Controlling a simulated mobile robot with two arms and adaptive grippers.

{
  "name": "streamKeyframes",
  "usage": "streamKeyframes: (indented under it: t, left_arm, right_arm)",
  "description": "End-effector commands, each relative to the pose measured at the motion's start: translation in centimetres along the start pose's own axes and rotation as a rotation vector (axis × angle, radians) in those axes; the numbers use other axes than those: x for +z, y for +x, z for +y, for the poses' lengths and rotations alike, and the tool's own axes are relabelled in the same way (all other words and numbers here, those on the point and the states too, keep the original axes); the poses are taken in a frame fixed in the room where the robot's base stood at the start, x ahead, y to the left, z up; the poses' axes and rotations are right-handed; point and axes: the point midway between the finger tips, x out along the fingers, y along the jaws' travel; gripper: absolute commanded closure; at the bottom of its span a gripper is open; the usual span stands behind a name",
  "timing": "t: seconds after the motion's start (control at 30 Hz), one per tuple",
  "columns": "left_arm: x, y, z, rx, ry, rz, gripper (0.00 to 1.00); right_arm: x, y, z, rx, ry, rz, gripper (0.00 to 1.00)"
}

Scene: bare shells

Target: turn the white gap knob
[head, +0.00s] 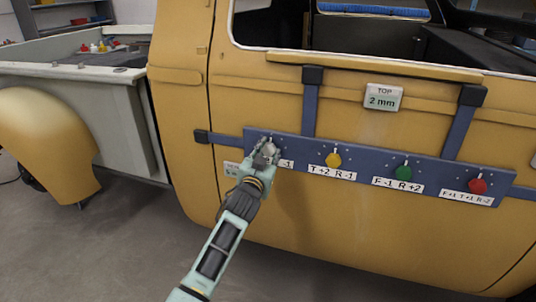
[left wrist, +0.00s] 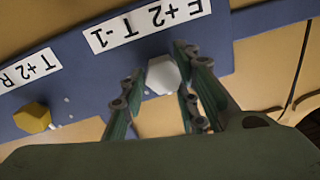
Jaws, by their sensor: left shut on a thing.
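The white gap knob (left wrist: 162,75) is a faceted knob on a blue bar (left wrist: 90,85) in the left wrist view, beside an upside-down white label (left wrist: 146,24). My left gripper (head: 266,151) reaches the left end of the bar in the head view and hides most of the knob there. In the left wrist view the fingers of my left gripper (left wrist: 160,72) stand on both sides of the white knob and are shut on it. My right gripper is not in view.
The bar also carries a yellow knob (head: 333,160), a green knob (head: 403,172) and a red knob (head: 478,185), each with a label below. It lies against a yellow vehicle shell (head: 340,225).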

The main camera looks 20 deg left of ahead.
Motion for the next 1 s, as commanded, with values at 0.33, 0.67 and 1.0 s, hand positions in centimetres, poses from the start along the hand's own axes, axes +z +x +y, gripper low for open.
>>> streamKeyframes:
  t: [0.33,0.67,1.0]
  left_arm:
    - [0.5,-0.1,0.5,0.007,0.233,0.009,0.97]
    - [0.9,-0.1,0.6,0.007,0.504,0.024,0.97]
    - [1.2,-0.1,0.5,0.007,0.687,0.031,0.97]
  right_arm:
    - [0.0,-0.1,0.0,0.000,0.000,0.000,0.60]
    - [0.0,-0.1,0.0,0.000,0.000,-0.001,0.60]
    - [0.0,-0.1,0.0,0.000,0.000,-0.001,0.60]
